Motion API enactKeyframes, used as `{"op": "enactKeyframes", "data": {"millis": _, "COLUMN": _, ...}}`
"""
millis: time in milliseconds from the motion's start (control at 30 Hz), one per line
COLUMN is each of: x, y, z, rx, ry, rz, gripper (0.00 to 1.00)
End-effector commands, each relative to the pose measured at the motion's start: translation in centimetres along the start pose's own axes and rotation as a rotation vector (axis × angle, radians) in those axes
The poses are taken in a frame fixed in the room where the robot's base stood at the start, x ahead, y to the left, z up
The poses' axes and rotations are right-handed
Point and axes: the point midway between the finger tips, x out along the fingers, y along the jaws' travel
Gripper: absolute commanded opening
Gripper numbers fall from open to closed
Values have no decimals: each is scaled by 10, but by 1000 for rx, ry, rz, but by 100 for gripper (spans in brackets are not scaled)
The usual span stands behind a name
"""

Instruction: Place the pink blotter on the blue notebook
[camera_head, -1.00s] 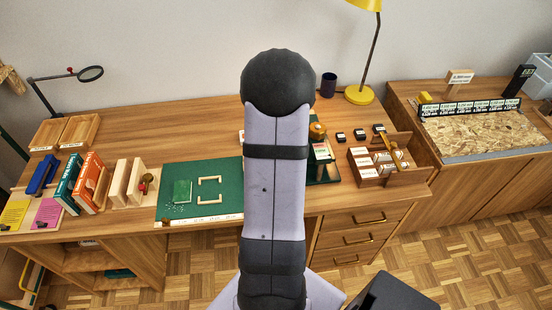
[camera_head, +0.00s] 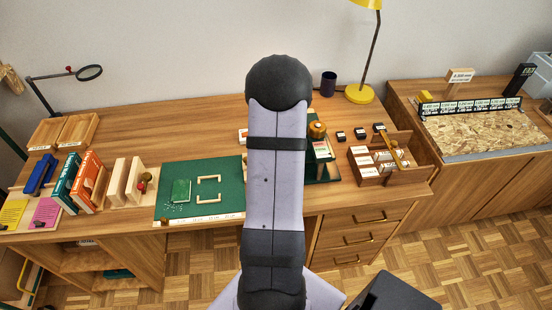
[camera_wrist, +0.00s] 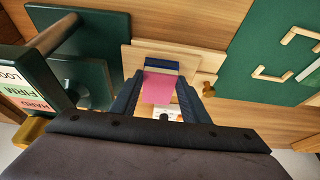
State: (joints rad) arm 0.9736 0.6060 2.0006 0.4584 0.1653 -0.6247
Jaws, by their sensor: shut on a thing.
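In the wrist view the pink blotter (camera_wrist: 158,88) shows as a flat pink face between the two fingers of my gripper (camera_wrist: 161,80), which is shut on it. A blue strip (camera_wrist: 162,67) shows just beyond it, over a pale wooden board (camera_wrist: 134,56). I cannot tell whether this strip is the blue notebook, or whether the blotter touches it. In the head view my arm hides the gripper and the blotter.
A green mat (camera_head: 231,178) with wooden corner brackets lies left of my arm. A green press (camera_wrist: 100,25) with a wooden bar stands close on the other side. Upright books (camera_head: 88,182) stand far left; an open drawer box (camera_head: 372,177) stands right.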

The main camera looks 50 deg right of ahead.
Motion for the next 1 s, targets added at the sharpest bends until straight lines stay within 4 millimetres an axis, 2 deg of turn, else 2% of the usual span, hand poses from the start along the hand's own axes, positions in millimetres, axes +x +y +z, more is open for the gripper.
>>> {"op": "enactKeyframes", "data": {"millis": 200, "x": 4, "y": 0, "z": 2, "rx": 0, "ry": 0, "rz": 0, "gripper": 20}}
{"op": "enactKeyframes", "data": {"millis": 233, "x": 3, "y": 0, "z": 1, "rx": 0, "ry": 0, "rz": 0, "gripper": 46}}
{"op": "enactKeyframes", "data": {"millis": 300, "x": 2, "y": 0, "z": 1, "rx": 0, "ry": 0, "rz": 0, "gripper": 60}}
{"op": "enactKeyframes", "data": {"millis": 767, "x": -3, "y": 0, "z": -1, "rx": 0, "ry": 1, "rz": 0, "gripper": 60}}
{"op": "enactKeyframes", "data": {"millis": 1000, "x": -33, "y": 0, "z": -2, "rx": -1, "ry": 4, "rz": 1, "gripper": 60}}
